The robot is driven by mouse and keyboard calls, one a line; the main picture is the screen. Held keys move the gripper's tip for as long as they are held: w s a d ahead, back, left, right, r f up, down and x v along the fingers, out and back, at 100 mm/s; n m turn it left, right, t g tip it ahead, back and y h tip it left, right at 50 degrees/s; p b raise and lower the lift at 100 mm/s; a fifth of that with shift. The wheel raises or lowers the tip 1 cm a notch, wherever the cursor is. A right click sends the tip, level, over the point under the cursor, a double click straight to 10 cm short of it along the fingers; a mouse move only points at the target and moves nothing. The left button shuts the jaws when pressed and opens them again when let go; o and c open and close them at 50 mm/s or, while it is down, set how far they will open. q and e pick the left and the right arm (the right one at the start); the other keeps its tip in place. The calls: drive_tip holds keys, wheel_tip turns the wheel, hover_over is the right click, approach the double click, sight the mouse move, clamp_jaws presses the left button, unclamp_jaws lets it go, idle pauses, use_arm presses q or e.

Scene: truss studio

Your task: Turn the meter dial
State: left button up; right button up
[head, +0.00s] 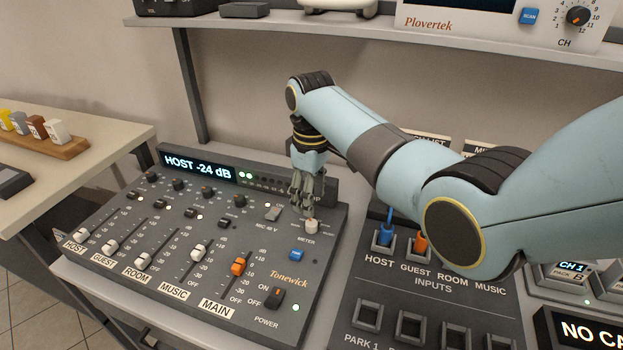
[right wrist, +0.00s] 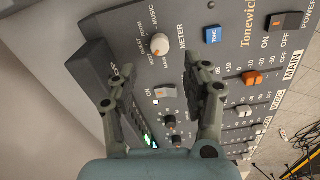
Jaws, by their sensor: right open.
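The meter dial is a small cream knob (head: 311,226) at the right of the mixer (head: 325,262), above the METER label. In the right wrist view the dial (right wrist: 160,45) shows with source labels around it, among them ROOM and MUSIC. My right gripper (head: 304,203) points down over the panel, just behind the dial in the head view. It is open and empty; in the right wrist view its fingers (right wrist: 157,68) spread apart, with the dial beyond their tips. The mixer's display (head: 200,166) reads HOST -24 dB. My left gripper is not in view.
A blue button (head: 297,254), an orange fader (head: 238,267) and a power switch (head: 274,298) lie near the dial. The patch panel (head: 400,290) with blue and orange plugs stands at the right. A shelf (head: 260,24) runs above; my right arm crosses below it.

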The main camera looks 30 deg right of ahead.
drive_tip(key=shift+r, duration=2.4)
